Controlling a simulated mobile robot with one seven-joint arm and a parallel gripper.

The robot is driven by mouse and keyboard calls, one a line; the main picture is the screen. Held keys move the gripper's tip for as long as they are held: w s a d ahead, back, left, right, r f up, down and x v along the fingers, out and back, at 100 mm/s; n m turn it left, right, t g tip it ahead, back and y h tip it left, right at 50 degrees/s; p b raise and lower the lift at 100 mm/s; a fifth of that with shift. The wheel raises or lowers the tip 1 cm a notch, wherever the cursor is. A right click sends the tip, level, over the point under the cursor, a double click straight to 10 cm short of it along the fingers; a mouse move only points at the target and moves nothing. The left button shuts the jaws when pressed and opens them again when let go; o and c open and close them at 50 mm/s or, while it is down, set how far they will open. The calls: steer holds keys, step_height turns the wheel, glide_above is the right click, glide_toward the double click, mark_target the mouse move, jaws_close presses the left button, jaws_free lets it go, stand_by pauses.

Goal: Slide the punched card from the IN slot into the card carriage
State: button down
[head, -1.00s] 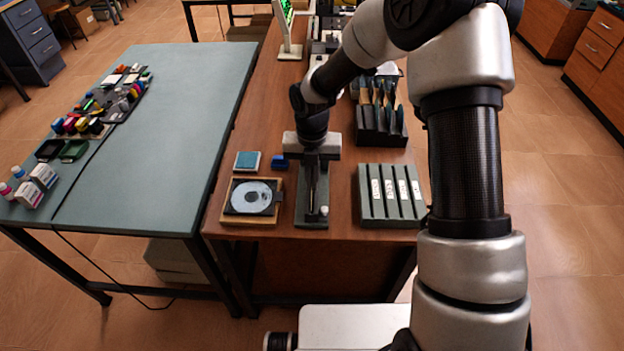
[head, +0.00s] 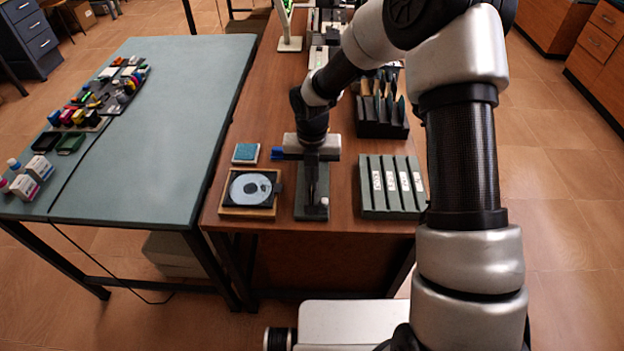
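My gripper (head: 314,188) points down over a narrow dark grey block (head: 312,210) near the front edge of the brown table. The block has a small white knob at its front right. My wrist and fingers cover most of the block's middle, and I cannot tell whether the fingers are open or shut. I cannot make out the punched card. A grey rack (head: 391,208) with several long slots and white labels stands to the right of the gripper; the labels are too small to read. I cannot tell which thing is the IN slot or the card carriage.
A wooden tray (head: 224,211) holding a disc lies left of the gripper. Behind it are a teal pad (head: 246,153) and a small blue piece (head: 278,154). A dark rack (head: 382,130) with upright pieces stands behind right. A green-topped table (head: 150,150) adjoins on the left.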

steer(key=c, duration=2)
jaws_free()
steer(key=shift+r, duration=0.1)
step_height(320, 180, up, 8)
steer(key=p, duration=0.6)
steer(key=shift+p, duration=0.35)
